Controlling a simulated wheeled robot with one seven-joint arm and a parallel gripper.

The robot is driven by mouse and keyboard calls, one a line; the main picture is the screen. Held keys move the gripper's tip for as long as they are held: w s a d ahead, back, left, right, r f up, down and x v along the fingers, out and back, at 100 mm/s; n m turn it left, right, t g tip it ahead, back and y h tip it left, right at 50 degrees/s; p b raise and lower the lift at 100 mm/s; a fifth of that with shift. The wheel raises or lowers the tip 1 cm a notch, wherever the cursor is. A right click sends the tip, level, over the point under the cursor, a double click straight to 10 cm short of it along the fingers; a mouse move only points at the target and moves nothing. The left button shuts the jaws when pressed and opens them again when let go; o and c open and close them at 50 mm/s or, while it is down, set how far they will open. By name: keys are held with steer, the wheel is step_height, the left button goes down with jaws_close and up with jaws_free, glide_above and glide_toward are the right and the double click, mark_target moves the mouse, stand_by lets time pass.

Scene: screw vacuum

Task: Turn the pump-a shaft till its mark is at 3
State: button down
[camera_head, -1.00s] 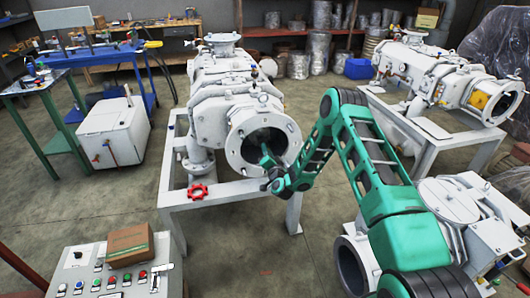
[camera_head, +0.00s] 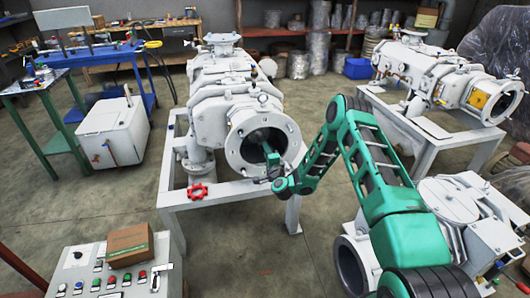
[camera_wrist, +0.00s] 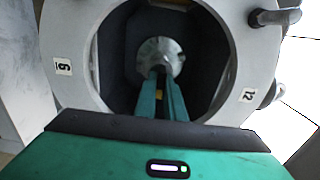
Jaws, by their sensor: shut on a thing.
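The white pump (camera_head: 215,85) on the middle stand has an open round flange (camera_head: 236,150) facing me. My green gripper (camera_head: 270,152) reaches into this opening. In the wrist view, its two long fingers (camera_wrist: 160,78) are shut on the pale shaft end (camera_wrist: 160,52) deep inside the bore. No "3" label is visible in the wrist view.
A red handwheel (camera_head: 198,191) sits at the stand's front. A control panel (camera_head: 75,275) with a cardboard box (camera_head: 129,245) stands at lower left. Another pump (camera_head: 430,75) is at right, and more white machinery (camera_head: 450,200) stands beside my arm. Bolts (camera_wrist: 275,17) stick out from the flange.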

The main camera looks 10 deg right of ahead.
steer(key=shift+d, duration=0.3)
steer(key=c, duration=1.8)
jaws_free()
steer(key=shift+f, duration=0.1)
steer(key=shift+c, duration=0.2)
steer(key=shift+a, duration=0.1)
steer(key=shift+a, duration=0.1)
steer(key=shift+a, duration=0.1)
steer(key=s, duration=1)
steer(key=shift+s+d, duration=0.2)
steer(key=shift+s, duration=0.1)
